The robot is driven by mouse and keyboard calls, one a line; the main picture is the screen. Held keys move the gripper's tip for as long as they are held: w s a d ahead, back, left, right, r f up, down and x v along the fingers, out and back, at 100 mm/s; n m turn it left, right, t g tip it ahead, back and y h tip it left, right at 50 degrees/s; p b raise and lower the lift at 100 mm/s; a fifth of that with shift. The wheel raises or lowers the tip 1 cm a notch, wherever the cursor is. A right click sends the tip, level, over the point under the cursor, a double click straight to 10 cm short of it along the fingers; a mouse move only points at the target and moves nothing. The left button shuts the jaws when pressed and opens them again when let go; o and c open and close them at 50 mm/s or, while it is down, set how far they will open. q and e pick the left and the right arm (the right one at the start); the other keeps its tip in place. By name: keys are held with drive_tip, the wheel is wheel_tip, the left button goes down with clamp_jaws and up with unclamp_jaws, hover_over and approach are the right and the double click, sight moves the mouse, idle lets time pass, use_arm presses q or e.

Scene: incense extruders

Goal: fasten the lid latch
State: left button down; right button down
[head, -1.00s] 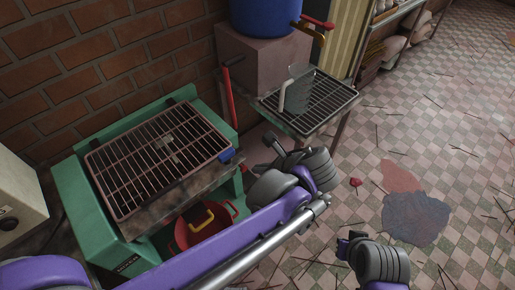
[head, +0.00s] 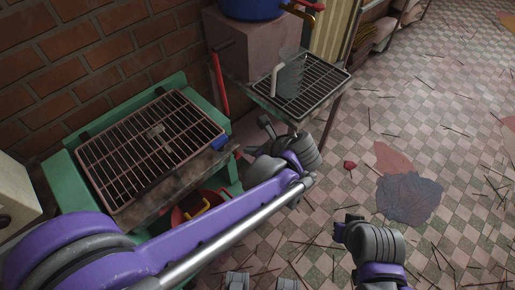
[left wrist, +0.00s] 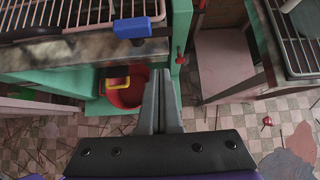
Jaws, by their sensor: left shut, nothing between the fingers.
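A blue latch-like block (head: 219,142) sits at the right front corner of the wire grid lid (head: 150,145) on a green machine (head: 65,185). The block also shows in the left wrist view (left wrist: 132,27), up and left of my fingertips. My left gripper (head: 266,125) is to the right of the machine, apart from the block. In the left wrist view my left gripper's fingers (left wrist: 160,76) are together and empty. My right gripper (head: 348,222) is at lower right over the floor; its jaws are too unclear to read. Whether the latch is fastened cannot be told.
A red pot (head: 188,212) with a yellow handle sits under the lid, partly hidden by my left arm. A red lever (head: 219,85) stands behind the machine. A second wire rack (head: 300,95) stands at the back. Sticks litter the tiled floor (head: 440,150).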

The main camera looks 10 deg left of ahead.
sight(224, 141)
use_arm(q)
drive_tip(key=w+a, duration=0.1)
drive_tip(key=w+a+f, duration=0.2)
drive_tip(key=a, duration=0.1)
drive_tip(key=shift+f, duration=0.1)
drive_tip(key=shift+w+a, duration=0.4)
drive_tip(key=shift+a, duration=0.05)
use_arm(e)
drive_tip(key=shift+r, duration=0.15)
drive_tip(key=shift+w, duration=0.1)
